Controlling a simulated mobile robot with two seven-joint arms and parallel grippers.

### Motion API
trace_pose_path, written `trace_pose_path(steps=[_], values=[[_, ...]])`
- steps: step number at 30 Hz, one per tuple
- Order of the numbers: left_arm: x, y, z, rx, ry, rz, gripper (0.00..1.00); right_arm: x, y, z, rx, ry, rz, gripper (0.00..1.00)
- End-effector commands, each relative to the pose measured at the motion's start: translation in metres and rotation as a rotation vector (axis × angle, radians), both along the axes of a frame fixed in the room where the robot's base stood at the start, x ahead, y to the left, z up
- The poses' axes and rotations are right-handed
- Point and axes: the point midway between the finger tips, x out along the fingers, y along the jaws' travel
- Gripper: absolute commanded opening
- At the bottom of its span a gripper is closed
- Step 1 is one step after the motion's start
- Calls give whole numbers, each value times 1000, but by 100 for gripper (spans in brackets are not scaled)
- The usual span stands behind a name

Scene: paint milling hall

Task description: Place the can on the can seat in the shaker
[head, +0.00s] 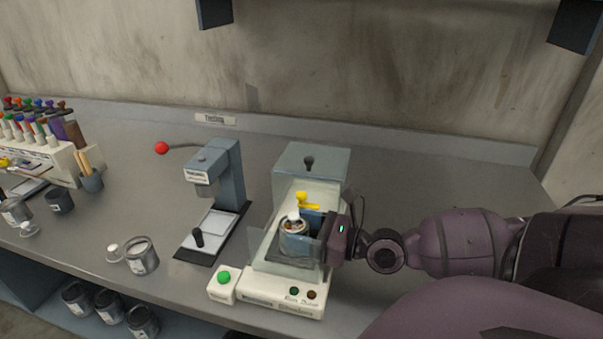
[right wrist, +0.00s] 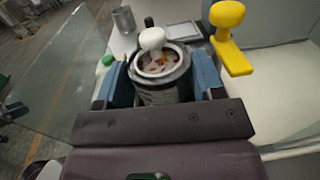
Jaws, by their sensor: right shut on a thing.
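The can (head: 294,243) is a grey metal can with colourful bits at its open-looking top. A white rounded piece shows at its top. My right gripper (head: 305,226) comes from the right and is shut on the can, with a blue finger on each side in the right wrist view (right wrist: 163,85). The can is upright, inside the open front of the shaker (head: 312,163). A yellow clamp handle (head: 302,198) is just behind the can, and to its right in the right wrist view (right wrist: 230,40). The can seat is hidden; I cannot tell whether the can touches it. My left gripper is out of view.
A clear guard (head: 262,240) stands beside the can. A green button box (head: 223,286) is at the shaker's front left. A grey press with a red-ended lever (head: 162,148) stands left. An open can (head: 142,257) is near the bench's front edge.

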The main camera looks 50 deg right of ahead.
Motion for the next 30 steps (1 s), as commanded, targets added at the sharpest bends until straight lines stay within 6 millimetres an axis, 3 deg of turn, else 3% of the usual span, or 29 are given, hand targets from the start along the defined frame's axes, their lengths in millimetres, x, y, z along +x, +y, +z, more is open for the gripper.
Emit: trace_pose_path(steps=[4,5,7,18,30], values=[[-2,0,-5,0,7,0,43,0,0,-4,1,0,0,34],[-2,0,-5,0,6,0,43,0,0,-4,1,1,0,63],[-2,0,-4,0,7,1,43,0,0,-3,1,0,0,72],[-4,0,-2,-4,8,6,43,0,0,2,-1,-1,0,72],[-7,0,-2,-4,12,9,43,-42,-18,0,-4,4,-1,72]])
